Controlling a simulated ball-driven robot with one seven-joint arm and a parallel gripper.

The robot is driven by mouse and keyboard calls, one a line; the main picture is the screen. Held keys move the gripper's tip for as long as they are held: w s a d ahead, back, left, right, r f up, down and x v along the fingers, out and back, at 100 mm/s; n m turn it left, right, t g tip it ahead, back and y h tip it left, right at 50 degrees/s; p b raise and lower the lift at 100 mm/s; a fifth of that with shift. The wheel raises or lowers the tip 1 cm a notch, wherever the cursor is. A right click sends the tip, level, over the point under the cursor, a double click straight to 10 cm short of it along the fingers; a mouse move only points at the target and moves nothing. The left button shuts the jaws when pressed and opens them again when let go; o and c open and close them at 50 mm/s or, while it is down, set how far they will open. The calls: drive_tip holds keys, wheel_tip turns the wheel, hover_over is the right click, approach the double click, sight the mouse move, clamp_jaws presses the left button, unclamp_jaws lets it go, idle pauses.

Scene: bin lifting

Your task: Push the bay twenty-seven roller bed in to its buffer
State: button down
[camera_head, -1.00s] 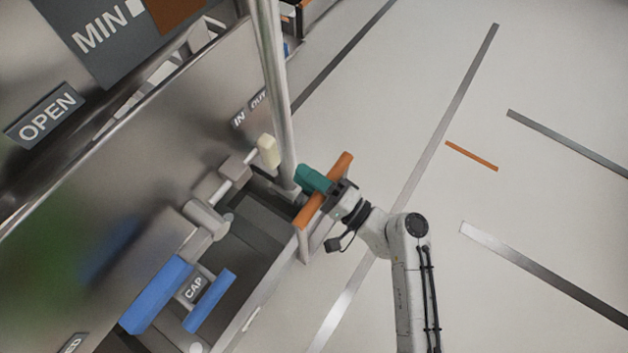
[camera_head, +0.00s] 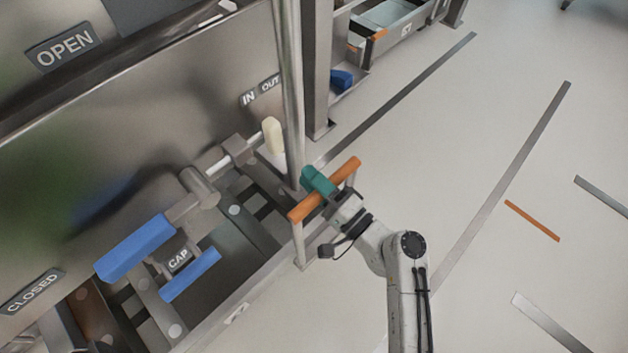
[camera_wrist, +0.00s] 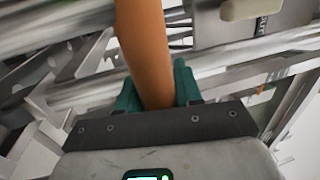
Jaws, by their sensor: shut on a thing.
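My gripper (camera_head: 318,184) is shut on the orange push bar (camera_head: 345,172), with its teal fingers around the middle of the bar. In the wrist view the orange bar (camera_wrist: 143,45) runs between the teal fingers (camera_wrist: 158,92). The bar stands on grey posts at the right end of a low grey bed (camera_head: 262,288), beside the big steel housing (camera_head: 130,130). Much of the bed is hidden under the housing's fittings.
An upright steel post (camera_head: 289,95) stands just behind my gripper. Clear floor (camera_head: 450,150) with strips lies to the right.

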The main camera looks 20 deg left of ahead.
drive_tip(key=shift+w+d+f+t, duration=0.2)
drive_tip(key=shift+d+f+t, duration=0.1)
drive_tip(key=shift+d+f, duration=0.15)
drive_tip(key=c, duration=1.1)
unclamp_jaws()
drive_tip(key=shift+w+d, duration=0.1)
drive_tip(key=shift+d, duration=0.05)
drive_tip(key=shift+o, duration=0.9)
drive_tip(key=shift+r, duration=0.1)
drive_tip(key=shift+o, duration=0.4)
drive_tip(key=shift+r, duration=0.15)
drive_tip(key=p+v, duration=0.2)
drive_tip(key=v, duration=0.8)
drive_tip(key=shift+d, duration=0.25)
drive_tip(key=shift+c, duration=0.4)
